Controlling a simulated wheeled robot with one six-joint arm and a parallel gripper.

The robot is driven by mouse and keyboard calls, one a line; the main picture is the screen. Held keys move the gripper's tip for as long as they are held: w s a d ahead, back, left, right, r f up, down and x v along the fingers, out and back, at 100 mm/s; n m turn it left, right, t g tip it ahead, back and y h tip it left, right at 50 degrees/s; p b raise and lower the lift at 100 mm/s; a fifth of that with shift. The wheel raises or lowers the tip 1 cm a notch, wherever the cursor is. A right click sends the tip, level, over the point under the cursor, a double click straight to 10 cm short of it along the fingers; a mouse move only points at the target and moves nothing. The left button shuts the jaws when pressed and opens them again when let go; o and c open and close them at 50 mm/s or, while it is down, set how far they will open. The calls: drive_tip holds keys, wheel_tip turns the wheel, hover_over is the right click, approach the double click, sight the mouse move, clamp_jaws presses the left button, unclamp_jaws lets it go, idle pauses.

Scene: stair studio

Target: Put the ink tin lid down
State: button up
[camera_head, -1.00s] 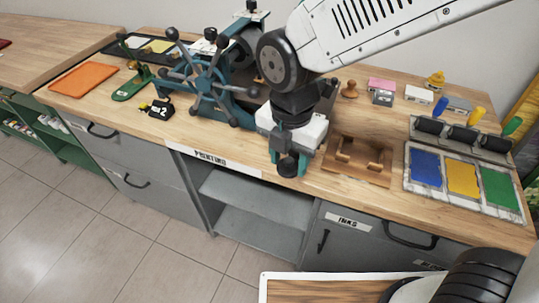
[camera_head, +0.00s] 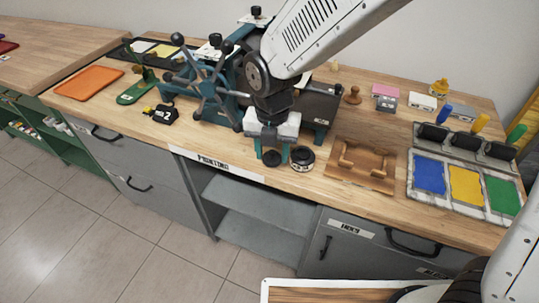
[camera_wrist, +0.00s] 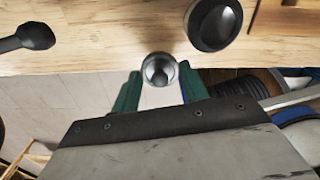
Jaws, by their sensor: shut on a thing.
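The ink tin lid (camera_head: 272,158) is a small dark round piece held under my gripper (camera_head: 270,148), near the bench's front edge. In the wrist view my gripper (camera_wrist: 160,90) has its teal fingers on either side of the lid (camera_wrist: 160,70), whose rounded grey top shows. I cannot tell whether the lid touches the bench. The ink tin (camera_head: 302,158), dark and round with a pale label, stands on the bench just right of the lid, apart from it. The tin also shows in the wrist view (camera_wrist: 214,24), with a dark, shiny inside.
A blue press with a spoked wheel (camera_head: 205,85) stands behind and left of my gripper. A brown wooden tray (camera_head: 360,165) lies right of the tin, then a palette with blue, yellow and green ink (camera_head: 465,187). Bare wood lies left of the lid along the front edge.

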sight(270, 157)
drive_tip(key=shift+w+a+f, duration=0.15)
drive_tip(key=shift+w+a, duration=0.05)
drive_tip(key=shift+w, duration=0.25)
drive_tip(key=shift+w+a+f, duration=0.1)
drive_tip(key=shift+w+a, duration=0.05)
drive_tip(key=shift+w, duration=0.25)
drive_tip(key=shift+f, duration=1.6)
drive_tip(key=shift+f, duration=0.15)
drive_tip(key=o, duration=1)
drive_tip(key=shift+c, duration=0.2)
wheel_tip(270, 157, up, 12)
drive_tip(key=shift+r, duration=0.2)
